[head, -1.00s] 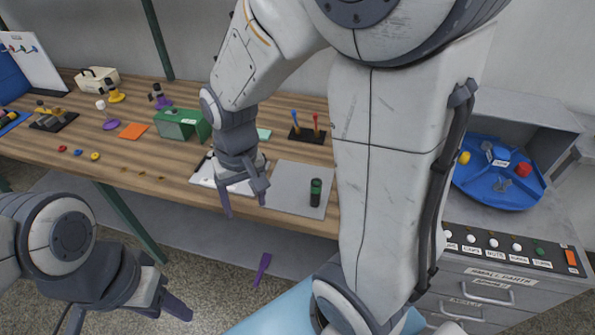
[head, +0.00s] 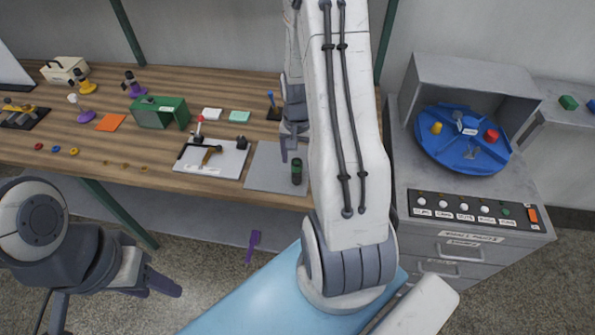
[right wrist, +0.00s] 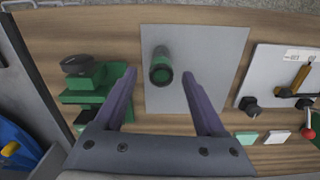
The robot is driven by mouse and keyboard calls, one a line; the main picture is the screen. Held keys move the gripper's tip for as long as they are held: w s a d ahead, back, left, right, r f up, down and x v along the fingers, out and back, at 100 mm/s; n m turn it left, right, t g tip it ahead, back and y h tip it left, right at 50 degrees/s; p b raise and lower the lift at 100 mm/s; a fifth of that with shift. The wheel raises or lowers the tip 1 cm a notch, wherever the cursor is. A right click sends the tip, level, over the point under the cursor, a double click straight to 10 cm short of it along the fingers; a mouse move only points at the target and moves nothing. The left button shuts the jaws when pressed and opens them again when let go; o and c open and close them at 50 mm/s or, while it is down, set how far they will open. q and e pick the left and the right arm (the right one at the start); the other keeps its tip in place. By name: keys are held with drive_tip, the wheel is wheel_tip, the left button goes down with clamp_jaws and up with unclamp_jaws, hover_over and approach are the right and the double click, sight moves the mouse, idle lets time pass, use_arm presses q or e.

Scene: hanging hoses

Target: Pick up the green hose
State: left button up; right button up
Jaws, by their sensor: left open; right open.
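A short dark green cylinder with a black middle (head: 296,172) stands upright on a grey mat (head: 262,175) near the table's front edge. It is the only hose-like green thing I see. It also shows in the right wrist view (right wrist: 161,68). My right gripper (head: 289,152) is open and empty. In the right wrist view its two purple-grey fingers (right wrist: 159,75) point toward the mat, one on each side of the cylinder in the picture; I cannot tell the height gap. My left gripper (head: 165,287) is open and empty, low in front of the table.
A white board with a tool and red-knobbed lever (head: 215,160) lies left of the mat. A green block with a black knob (right wrist: 88,92) stands on the mat's other side. A green box (head: 160,112) is farther left. A cabinet with a blue turntable (head: 462,145) stands right.

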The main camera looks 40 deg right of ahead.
sight(297, 168)
wheel_tip(297, 168, down, 5)
drive_tip(key=shift+a+r+p, duration=0.1)
drive_tip(key=shift+a+p, duration=0.05)
drive_tip(key=shift+p, duration=0.35)
clamp_jaws()
drive_tip(key=shift+r, duration=0.15)
